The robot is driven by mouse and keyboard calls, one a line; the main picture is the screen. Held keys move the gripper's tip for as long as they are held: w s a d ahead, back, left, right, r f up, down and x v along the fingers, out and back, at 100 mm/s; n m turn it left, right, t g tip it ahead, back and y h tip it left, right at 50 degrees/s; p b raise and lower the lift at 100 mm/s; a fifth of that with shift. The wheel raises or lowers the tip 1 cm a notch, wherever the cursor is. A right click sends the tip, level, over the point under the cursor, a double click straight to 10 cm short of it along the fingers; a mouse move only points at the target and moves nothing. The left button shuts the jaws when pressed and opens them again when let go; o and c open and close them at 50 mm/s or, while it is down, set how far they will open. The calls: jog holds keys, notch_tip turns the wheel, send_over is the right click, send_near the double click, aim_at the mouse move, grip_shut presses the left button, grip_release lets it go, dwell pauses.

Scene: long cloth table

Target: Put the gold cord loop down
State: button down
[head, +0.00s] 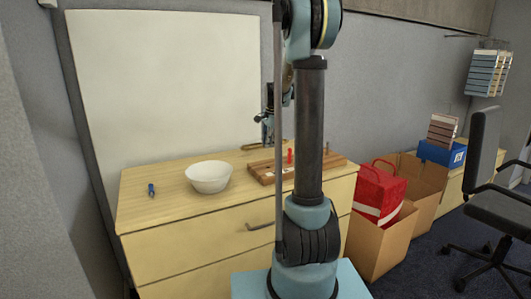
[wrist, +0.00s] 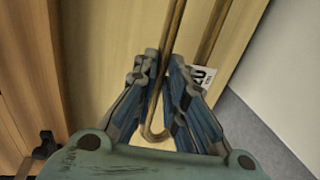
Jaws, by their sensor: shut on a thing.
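The gold cord loop (wrist: 177,22) runs between the fingers of my gripper (wrist: 164,58) in the wrist view, and its rounded end hangs back between the finger pads. My gripper is shut on it. In the head view my gripper (head: 267,122) is above the back of the wooden cabinet top, partly hidden by my arm. A thin gold-brown piece of the loop (head: 250,147) shows just below it, near the back edge. I cannot tell whether the loop touches the surface.
A white bowl (head: 209,177) and a small blue item (head: 151,189) stand on the cabinet top (head: 160,208). A wooden board (head: 265,174) with a red peg (head: 290,156) lies right of the bowl. A white label (wrist: 202,77) marked 20 is beside my fingers.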

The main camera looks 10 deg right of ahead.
aim_at(268, 155)
jog(key=shift+s+x, duration=0.2)
jog(key=shift+x, duration=0.75)
jog(key=shift+s+x, duration=0.15)
jog(key=shift+x, duration=0.8)
jog(key=shift+d+f, duration=0.15)
jog(key=shift+d, duration=0.05)
jog(key=c, duration=1.9)
grip_release()
